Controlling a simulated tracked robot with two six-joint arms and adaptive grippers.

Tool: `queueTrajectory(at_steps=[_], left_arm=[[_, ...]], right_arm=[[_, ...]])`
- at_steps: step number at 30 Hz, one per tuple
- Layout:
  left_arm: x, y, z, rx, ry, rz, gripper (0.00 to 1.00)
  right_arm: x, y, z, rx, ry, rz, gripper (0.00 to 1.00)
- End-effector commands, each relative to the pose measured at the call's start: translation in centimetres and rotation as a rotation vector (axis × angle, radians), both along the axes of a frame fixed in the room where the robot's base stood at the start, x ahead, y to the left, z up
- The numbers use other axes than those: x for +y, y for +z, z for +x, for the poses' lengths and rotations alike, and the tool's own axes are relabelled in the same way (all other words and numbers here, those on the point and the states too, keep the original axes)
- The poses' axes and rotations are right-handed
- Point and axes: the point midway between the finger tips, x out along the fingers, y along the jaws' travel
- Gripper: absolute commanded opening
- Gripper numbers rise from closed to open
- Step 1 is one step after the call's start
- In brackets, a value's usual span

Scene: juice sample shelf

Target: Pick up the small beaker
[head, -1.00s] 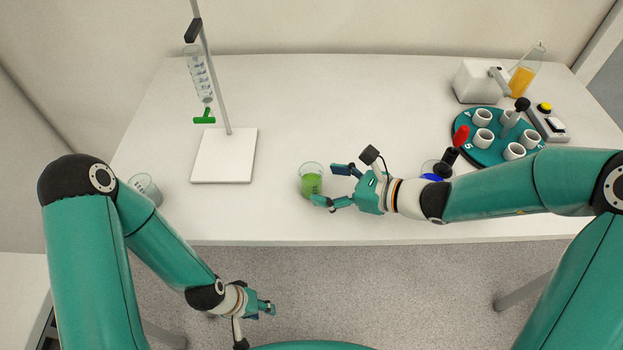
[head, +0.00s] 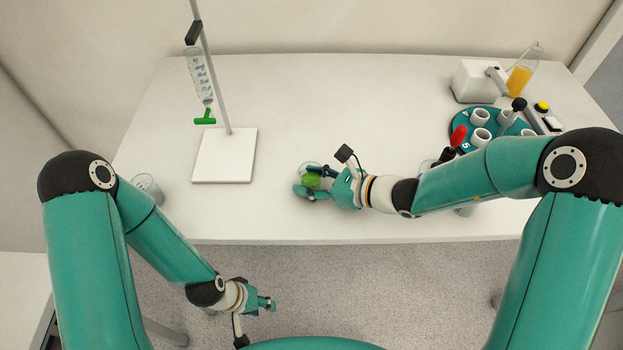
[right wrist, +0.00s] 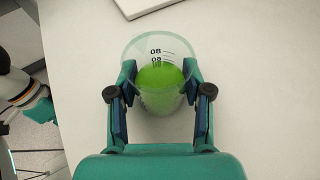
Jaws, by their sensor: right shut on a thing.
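The small beaker (head: 309,180) holds green liquid and stands near the front middle of the table. My right gripper (head: 311,184) is around it and hides part of it in the head view. In the right wrist view the beaker (right wrist: 158,80) stands upright between the two fingers (right wrist: 160,105), with graduation marks on its wall. The fingers are shut on its sides. The beaker seems to be at table level; I cannot tell any gap beneath it. My left gripper (head: 262,304) hangs in front of the table, away from the beaker; its jaw opening is too small to tell.
A stand with a white base (head: 224,155) holds a burette with a green tap (head: 205,117). A clear beaker (head: 147,188) is at the left edge. A teal rack (head: 462,127) with white cups, a device (head: 476,82) and an orange-filled cylinder (head: 519,80) are at right. The table's back middle is clear.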

Motion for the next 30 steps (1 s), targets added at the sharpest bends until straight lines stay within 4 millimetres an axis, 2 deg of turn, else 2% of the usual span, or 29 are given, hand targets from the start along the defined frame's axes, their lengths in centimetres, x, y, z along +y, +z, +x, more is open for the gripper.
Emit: queueTrajectory(at_steps=[11,17,23,30], left_arm=[[0.0,0.0,0.0,0.000,0.000,0.000,0.38],[0.0,0.1,0.0,0.000,0.000,0.000,0.38],[0.0,0.3,0.0,0.000,0.000,0.000,0.38],[0.0,1.6,0.0,0.000,0.000,0.000,0.38]], right_arm=[[0.1,0.3,0.0,-0.003,0.002,0.001,0.12],[0.1,2.0,0.1,-0.006,0.002,0.001,0.12],[0.1,6.2,0.1,-0.011,0.003,0.000,0.12],[0.1,13.2,0.0,-0.011,0.003,0.000,0.12]])
